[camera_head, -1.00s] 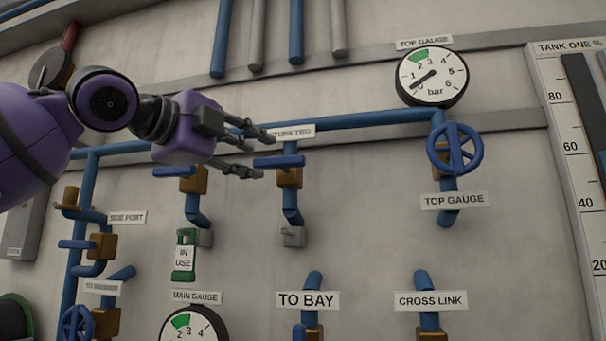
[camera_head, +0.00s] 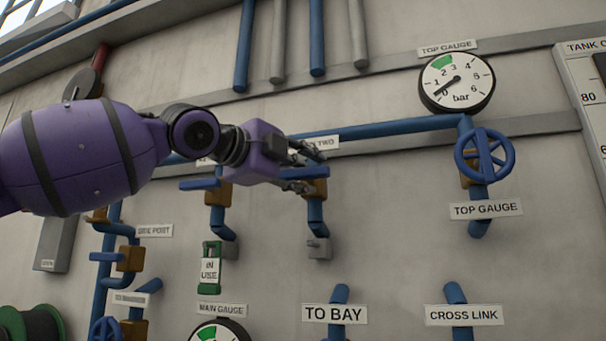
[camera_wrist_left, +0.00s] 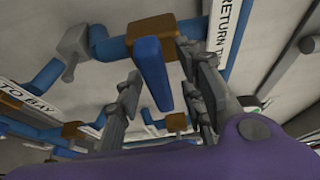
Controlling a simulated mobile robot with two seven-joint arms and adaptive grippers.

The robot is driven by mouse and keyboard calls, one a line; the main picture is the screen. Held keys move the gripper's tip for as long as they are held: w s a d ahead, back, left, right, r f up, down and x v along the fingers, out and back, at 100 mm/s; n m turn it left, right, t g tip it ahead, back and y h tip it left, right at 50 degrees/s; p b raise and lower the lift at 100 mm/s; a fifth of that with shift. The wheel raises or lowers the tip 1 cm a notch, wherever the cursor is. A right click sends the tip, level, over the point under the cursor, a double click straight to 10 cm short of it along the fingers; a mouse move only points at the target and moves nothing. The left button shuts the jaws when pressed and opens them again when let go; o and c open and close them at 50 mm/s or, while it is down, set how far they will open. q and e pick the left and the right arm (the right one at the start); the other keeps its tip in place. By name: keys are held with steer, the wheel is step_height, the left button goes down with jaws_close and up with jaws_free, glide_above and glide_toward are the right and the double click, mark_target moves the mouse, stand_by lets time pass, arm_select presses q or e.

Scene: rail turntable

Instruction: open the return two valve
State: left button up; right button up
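The return two valve has a brown body (camera_head: 316,189) on a vertical blue pipe, under the partly covered RETURN TWO label (camera_head: 325,143). In the left wrist view its blue lever (camera_wrist_left: 152,74) points out from the brown body (camera_wrist_left: 139,31) and lies between my left gripper's fingers. My left gripper (camera_head: 314,171) is at the valve in the head view, its fingers covering much of the lever. The left wrist view shows the gripper (camera_wrist_left: 160,68) open, with gaps beside the lever. My right gripper is not in view.
Left of it is another blue-levered valve (camera_head: 215,193) with a green IN USE tag (camera_head: 209,270) below. A grey fitting (camera_head: 319,248) sits under the return two pipe. To the right are a blue handwheel (camera_head: 485,155) and the top gauge (camera_head: 456,83). Bare wall lies between.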

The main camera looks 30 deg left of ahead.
arm_select(q)
steer(key=shift+w, duration=0.15)
steer(key=shift+c, duration=0.6)
jaws_close()
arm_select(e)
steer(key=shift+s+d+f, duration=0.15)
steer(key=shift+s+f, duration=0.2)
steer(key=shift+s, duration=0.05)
